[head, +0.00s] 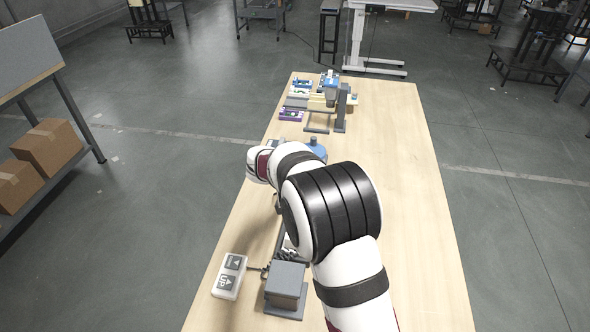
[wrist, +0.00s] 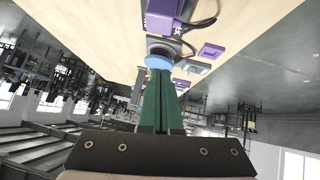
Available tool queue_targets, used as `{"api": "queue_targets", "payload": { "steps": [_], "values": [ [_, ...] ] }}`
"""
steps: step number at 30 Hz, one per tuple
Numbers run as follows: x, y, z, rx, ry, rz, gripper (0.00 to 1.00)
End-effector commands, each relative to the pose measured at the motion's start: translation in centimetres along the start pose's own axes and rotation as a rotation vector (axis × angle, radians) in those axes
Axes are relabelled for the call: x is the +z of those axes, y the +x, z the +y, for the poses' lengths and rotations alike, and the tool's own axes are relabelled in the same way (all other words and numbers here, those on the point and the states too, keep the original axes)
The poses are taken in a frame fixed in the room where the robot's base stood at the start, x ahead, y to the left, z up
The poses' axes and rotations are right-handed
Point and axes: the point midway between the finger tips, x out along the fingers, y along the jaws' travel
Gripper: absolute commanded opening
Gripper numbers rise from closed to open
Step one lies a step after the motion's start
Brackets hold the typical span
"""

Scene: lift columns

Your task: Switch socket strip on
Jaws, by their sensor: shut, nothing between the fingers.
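A dark strip (head: 279,243), which looks like the socket strip, lies on the table beside my arm in the head view. My arm hides much of it, and I cannot make out its switch. My gripper (wrist: 161,76) shows in the wrist view with its green fingers together and nothing between them. A round blue thing (wrist: 158,62) is just beyond the fingertips; I cannot tell whether they touch. A blue thing (head: 316,148) also shows past my arm in the head view. My fingers are hidden in the head view.
A white handset (head: 230,276) with arrow buttons and a grey box (head: 286,281) stand at the near left of the table (head: 400,170). Blue and purple modules (head: 291,115) and a grey stand (head: 340,108) are at the far end. The table's right side is clear.

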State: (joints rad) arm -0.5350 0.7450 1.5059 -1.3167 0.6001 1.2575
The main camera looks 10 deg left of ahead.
Motion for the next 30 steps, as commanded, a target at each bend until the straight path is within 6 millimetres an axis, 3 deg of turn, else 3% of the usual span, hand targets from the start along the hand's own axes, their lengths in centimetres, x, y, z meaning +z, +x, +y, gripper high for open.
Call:
{"api": "queue_targets", "payload": {
  "steps": [5,14,28,30],
  "values": [
    [-0.3,-0.2,1.2,0.002,0.004,0.000,0.00],
    [-0.3,0.6,1.1,0.001,0.003,0.000,0.00],
    [-0.1,10.3,1.2,0.001,0.004,-0.001,0.00],
    [0.9,11.1,1.1,0.001,0.000,-0.002,0.00]
  ]
}}
